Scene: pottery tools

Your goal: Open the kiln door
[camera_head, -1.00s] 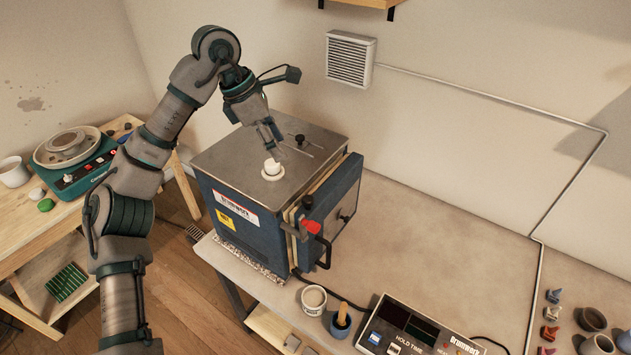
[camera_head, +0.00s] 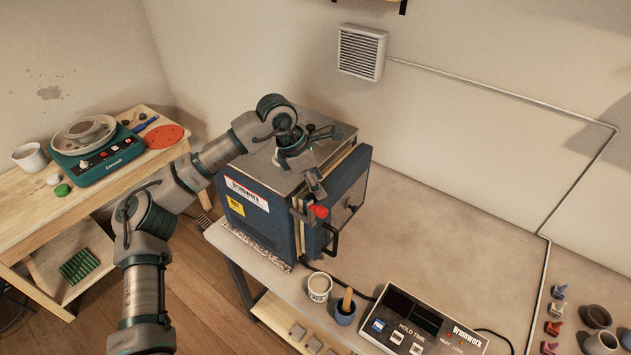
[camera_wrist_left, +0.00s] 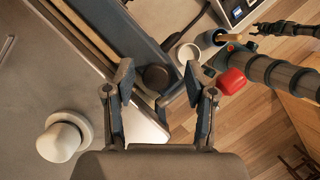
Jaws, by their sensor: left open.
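The kiln is a blue box (camera_head: 262,222) with a grey top. Its thick blue door (camera_head: 350,205) stands against the right side, with a tan seam between door and body. A black handle (camera_head: 333,242) sits on the door's near edge, below a red knob (camera_head: 319,211). My left gripper (camera_head: 317,192) is open and empty, pointing down above the door's edge, just over the red knob. In the left wrist view its spread fingers (camera_wrist_left: 162,105) straddle part of the door edge, and the red knob (camera_wrist_left: 231,80) lies just right of the right finger.
A white plug (camera_wrist_left: 60,138) stands on the kiln top. A white cup (camera_head: 319,287), a blue pot with a brush (camera_head: 345,311) and a control box (camera_head: 420,325) stand in front of the door. A wooden bench (camera_head: 100,185) stands left.

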